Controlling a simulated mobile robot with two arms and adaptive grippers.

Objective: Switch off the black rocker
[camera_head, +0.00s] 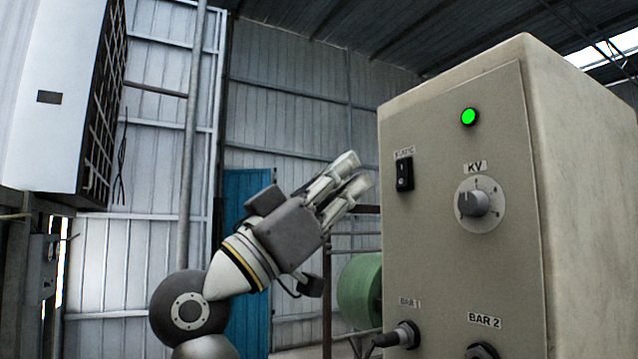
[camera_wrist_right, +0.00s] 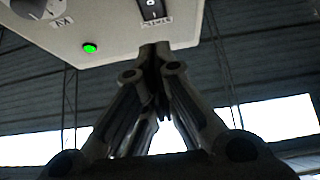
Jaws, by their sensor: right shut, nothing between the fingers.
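The black rocker (camera_head: 404,174) sits on the upper left of the beige control box's front panel (camera_head: 440,260), under a small label. My right gripper (camera_head: 354,172) is shut and empty, left of the rocker at about its height, with its fingertips pointing up and right towards the box. In the head view a gap shows between fingertips and rocker. In the right wrist view the rocker (camera_wrist_right: 151,9) is cut by the top edge, just beyond the closed fingertips (camera_wrist_right: 156,52). Contact cannot be made out there. My left gripper is not in view.
The panel also holds a lit green lamp (camera_head: 469,117), a KV knob (camera_head: 473,204) and a BAR 1 connector with a plug (camera_head: 399,335) below the rocker. A green roll (camera_head: 360,290) stands behind the box. A white cabinet (camera_head: 60,100) is at upper left.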

